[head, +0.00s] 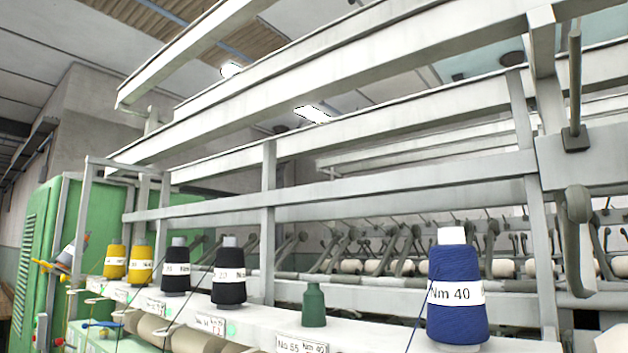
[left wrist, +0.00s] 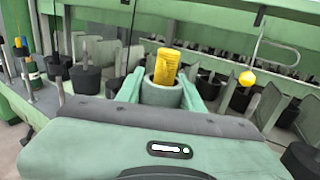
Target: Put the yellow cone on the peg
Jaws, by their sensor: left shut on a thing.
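In the left wrist view, my left gripper (left wrist: 160,93) has its two green fingers closed around a grey-green, ring-shaped piece. A yellow cone (left wrist: 166,66) with faint markings rises from that ring, held between the fingers. Its lower part is hidden. My left gripper does not show clearly in the head view, and my right gripper is in neither view. In the head view, two yellow cones (head: 115,262) (head: 140,266) stand upright at the left of the white shelf. A small bare dark green cone-shaped piece (head: 314,305) stands between the black and blue cones; I cannot tell whether it is the peg.
Two black cones (head: 177,266) (head: 229,273) and a large blue cone (head: 453,286) stand on the white shelf (head: 372,330). White rails (head: 330,205) cross above and behind. The left wrist view shows several dark round bases (left wrist: 85,79) and a yellow ball on a wire (left wrist: 247,78).

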